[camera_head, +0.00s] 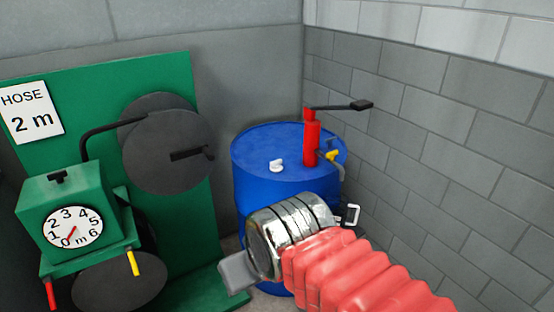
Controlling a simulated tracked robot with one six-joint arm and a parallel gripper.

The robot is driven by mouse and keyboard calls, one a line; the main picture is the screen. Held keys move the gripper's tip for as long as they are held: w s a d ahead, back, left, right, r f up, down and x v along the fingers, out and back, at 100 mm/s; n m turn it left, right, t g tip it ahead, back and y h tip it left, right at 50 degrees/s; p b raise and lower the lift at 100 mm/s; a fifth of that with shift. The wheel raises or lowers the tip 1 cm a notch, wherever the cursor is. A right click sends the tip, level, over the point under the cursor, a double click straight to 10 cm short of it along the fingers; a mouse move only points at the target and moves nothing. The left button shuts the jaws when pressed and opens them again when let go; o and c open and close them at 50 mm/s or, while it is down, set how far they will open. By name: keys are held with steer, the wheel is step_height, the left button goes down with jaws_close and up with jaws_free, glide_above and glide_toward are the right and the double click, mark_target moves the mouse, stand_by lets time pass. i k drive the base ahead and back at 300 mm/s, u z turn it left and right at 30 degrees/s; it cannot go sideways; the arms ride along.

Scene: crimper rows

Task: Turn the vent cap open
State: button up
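A small white cap (276,166), which looks like the vent cap, sits on the top of a blue drum (280,145), left of the red pump. Its fine shape is too small to make out. My gripper (288,240) is in front of the drum, lower and nearer to the camera than the cap, and apart from it. Its metal wrist and a grey part at its left side show. The fingertips are not clearly seen, so I cannot tell whether it is open or shut. My arm hides the lower right of the drum.
A red hand pump (311,140) with a black lever (345,106) and a yellow-tipped spout (331,155) rises from the drum top. A green hose-reel stand (165,75) with a dial (75,227) is on the left. Grey block walls (420,130) close in behind and right.

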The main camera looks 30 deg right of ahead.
mark_target(275, 165)
steer(key=i, duration=1)
